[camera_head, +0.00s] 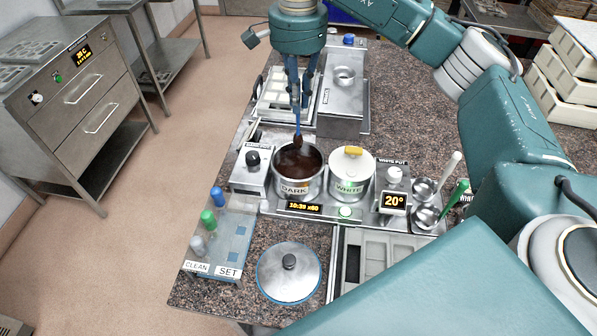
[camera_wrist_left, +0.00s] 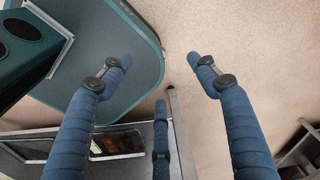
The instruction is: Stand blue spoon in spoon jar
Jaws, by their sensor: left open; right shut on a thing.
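My right gripper (camera_head: 302,98) points down above the open dark pot (camera_head: 286,190) in the head view. It is shut on the blue spoon (camera_head: 298,122), which hangs nearly upright with a brown-coated lower end. That end is over the brown contents near the pot's far side; I cannot tell whether it touches them. Two small round metal cups (camera_head: 426,217) at the right have a green and a white handle beside or in them; I cannot tell which is the spoon jar. My left gripper (camera_wrist_left: 160,78) is open and empty in the left wrist view.
The lidded white pot (camera_head: 350,186) stands right of the dark pot. A loose metal lid (camera_head: 289,284) lies at the front. A tray with blue, green and grey pieces (camera_head: 232,245) lies at the left edge. A metal block (camera_head: 341,105) stands behind the pots.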

